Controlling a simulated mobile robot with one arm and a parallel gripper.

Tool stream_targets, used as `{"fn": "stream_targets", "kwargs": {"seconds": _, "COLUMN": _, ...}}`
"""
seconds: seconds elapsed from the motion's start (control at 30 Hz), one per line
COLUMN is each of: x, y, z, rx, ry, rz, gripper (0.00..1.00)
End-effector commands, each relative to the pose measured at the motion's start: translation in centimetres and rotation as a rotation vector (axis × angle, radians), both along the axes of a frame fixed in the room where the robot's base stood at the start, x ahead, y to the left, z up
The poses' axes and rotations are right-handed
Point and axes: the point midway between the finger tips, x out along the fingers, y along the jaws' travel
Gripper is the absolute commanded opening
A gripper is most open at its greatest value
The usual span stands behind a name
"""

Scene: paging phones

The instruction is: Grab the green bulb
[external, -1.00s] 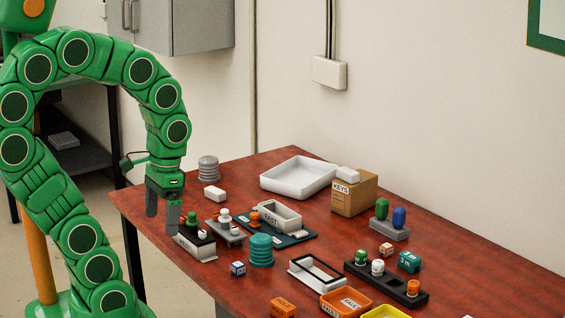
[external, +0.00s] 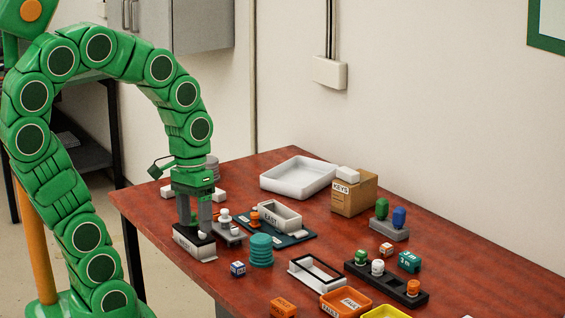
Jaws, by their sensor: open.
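My gripper (external: 195,219) points down with its jaws apart over the small tray marked WEST (external: 187,247), at the left of the table. The green knobbed piece on that tray is now mostly hidden by the fingers; I cannot tell whether they touch it. A white piece (external: 203,234) sits at the tray's right end. Other green rounded pieces are in view: one (external: 382,209) upright on a grey stand beside a blue one, and one (external: 361,257) in a black rack. I cannot tell for certain which is the green bulb.
A grey stand with white pieces (external: 225,219) is close right of my gripper. The EAST tray (external: 279,215), a teal ribbed cylinder (external: 261,249) and a dice-like cube (external: 238,268) are nearby. A large white tray (external: 299,176) and cardboard box (external: 354,193) stand behind.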

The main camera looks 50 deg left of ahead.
Motion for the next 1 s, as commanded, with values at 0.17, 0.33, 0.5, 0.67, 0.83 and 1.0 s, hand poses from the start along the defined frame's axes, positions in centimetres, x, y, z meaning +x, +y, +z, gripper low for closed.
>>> {"fn": "stream_targets", "kwargs": {"seconds": 0.17, "x": 5.0, "y": -2.3, "z": -0.7, "rx": -0.102, "ry": -0.028, "rz": 0.137, "gripper": 0.64}}
{"fn": "stream_targets", "kwargs": {"seconds": 0.33, "x": 7.9, "y": -4.7, "z": -1.3, "rx": -0.217, "ry": 0.002, "rz": 0.209, "gripper": 0.64}}
{"fn": "stream_targets", "kwargs": {"seconds": 0.5, "x": 10.8, "y": -6.8, "z": -1.8, "rx": -0.329, "ry": 0.041, "rz": 0.291, "gripper": 0.64}}
{"fn": "stream_targets", "kwargs": {"seconds": 0.67, "x": 13.9, "y": -8.1, "z": -2.3, "rx": -0.433, "ry": 0.074, "rz": 0.384, "gripper": 0.64}}
{"fn": "stream_targets", "kwargs": {"seconds": 0.83, "x": 17.2, "y": -9.1, "z": -2.9, "rx": -0.538, "ry": 0.12, "rz": 0.493, "gripper": 0.64}}
{"fn": "stream_targets", "kwargs": {"seconds": 1.0, "x": 20.5, "y": -9.4, "z": -3.8, "rx": -0.637, "ry": 0.17, "rz": 0.618, "gripper": 0.64}}
